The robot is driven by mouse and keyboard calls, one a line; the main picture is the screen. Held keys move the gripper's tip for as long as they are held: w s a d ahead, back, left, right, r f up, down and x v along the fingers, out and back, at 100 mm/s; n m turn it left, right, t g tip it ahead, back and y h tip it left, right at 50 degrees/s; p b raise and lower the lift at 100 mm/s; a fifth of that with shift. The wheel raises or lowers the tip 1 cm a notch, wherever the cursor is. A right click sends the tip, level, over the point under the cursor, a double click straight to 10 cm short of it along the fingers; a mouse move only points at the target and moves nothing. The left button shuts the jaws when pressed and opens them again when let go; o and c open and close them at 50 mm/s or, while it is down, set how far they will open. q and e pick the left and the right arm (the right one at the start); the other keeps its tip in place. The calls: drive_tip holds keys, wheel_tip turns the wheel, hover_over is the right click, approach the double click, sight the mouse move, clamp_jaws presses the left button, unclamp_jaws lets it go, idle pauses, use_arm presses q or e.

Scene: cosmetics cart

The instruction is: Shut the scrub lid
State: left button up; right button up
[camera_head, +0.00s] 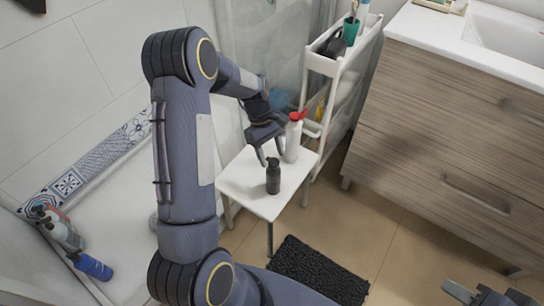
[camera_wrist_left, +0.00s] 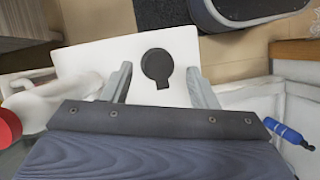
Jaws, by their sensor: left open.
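A small dark bottle (camera_head: 273,176), which I take to be the scrub, stands upright on a white stool (camera_head: 245,186). In the left wrist view I see the dark bottle (camera_wrist_left: 157,65) from above, a round dark top with a small tab towards my gripper. I cannot tell how far its lid is open. My left gripper (camera_head: 274,155) is open, just above and behind the bottle. In the left wrist view its fingers (camera_wrist_left: 160,85) are spread on either side, apart from the bottle. My right gripper (camera_head: 490,294) is at the lower right, partly cut off, its fingers apart and empty.
A white bottle with a red top (camera_head: 293,138) stands beside my left gripper on the stool. A white shelf cart (camera_head: 335,90) stands behind. A wooden cabinet (camera_head: 450,120) is at right, a black mat (camera_head: 318,272) on the floor, bottles (camera_head: 62,232) at far left.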

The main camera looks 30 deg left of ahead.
use_arm(q)
drive_tip(key=shift+d+f, duration=0.2)
drive_tip(key=shift+f, duration=0.25)
drive_tip(key=shift+c, duration=0.4)
drive_tip(key=c, duration=0.9)
drive_tip(key=shift+a+h+p, duration=0.2)
drive_tip(key=shift+h+p, duration=0.1)
drive_tip(key=shift+h, duration=0.1)
drive_tip(key=shift+a+f+h, duration=0.1)
drive_tip(key=shift+f+h, duration=0.15)
drive_tip(key=shift+h, duration=0.35)
drive_tip(key=o, duration=1)
